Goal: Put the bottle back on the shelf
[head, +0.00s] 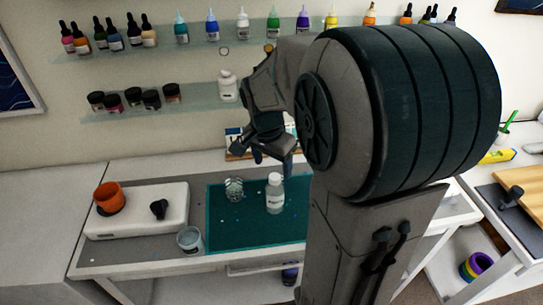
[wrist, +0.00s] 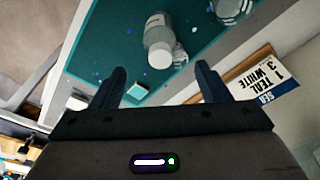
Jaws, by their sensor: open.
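A pale, labelled bottle (head: 275,197) stands upright on the teal mat (head: 225,228) on the workbench. It also shows in the wrist view (wrist: 158,35), beyond and between my fingertips. My gripper (head: 273,160) is open and empty, above and near the bottle's top in the head view; its spread fingers also show in the wrist view (wrist: 160,78). The fingers appear apart from the bottle. The lower glass shelf (head: 195,106) on the wall holds a white bottle (head: 228,86) and several dark jars (head: 133,97). Its right part is hidden behind my arm.
A ribbed clear vessel (head: 234,189) stands left of the bottle. A cup (head: 189,240) stands at the mat's left edge. An orange pot (head: 109,198) sits on a white box. A lettered card (wrist: 262,85) stands behind the mat. The upper shelf (head: 160,45) holds several dropper bottles.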

